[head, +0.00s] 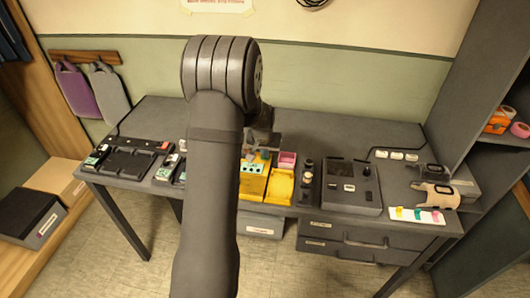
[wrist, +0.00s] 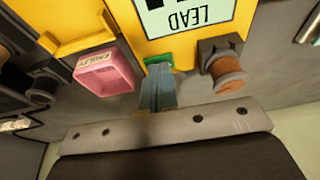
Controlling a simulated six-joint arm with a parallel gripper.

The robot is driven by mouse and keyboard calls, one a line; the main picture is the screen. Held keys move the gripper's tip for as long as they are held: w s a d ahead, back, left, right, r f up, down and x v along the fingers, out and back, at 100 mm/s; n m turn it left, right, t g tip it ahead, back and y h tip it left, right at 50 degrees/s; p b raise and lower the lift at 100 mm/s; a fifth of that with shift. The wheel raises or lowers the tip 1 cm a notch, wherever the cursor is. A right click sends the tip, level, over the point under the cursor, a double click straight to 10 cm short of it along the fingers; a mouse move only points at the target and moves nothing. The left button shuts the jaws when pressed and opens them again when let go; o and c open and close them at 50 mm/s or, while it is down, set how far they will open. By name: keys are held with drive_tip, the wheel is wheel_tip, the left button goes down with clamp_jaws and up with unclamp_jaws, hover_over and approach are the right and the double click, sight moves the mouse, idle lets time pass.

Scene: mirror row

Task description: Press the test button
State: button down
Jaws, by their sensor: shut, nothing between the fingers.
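A yellow unit (wrist: 180,45) with a pale panel reading LEAD, upside down, fills the top of the wrist view. It also shows in the head view (head: 251,187), partly behind my arm. A green part (wrist: 158,61), which may be the test button, sits at the panel's edge. My gripper (wrist: 157,84) is shut and empty, its fingertips right at the green part and covering some of it. I cannot tell whether they touch. In the head view my arm hides most of the gripper.
A pink bin (wrist: 105,74) lies left of the fingers and a brown spool (wrist: 224,72) on a dark holder lies right, both close. In the head view, a dark console (head: 349,187) and a black tray unit (head: 128,161) stand on the grey bench (head: 310,128).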

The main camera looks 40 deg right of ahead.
sight(264, 165)
drive_tip(key=v, duration=0.4)
drive_tip(key=shift+w+d+r, duration=0.25)
drive_tip(key=shift+w+r, duration=0.05)
drive_tip(key=shift+r, duration=0.15)
drive_tip(key=v, duration=0.9)
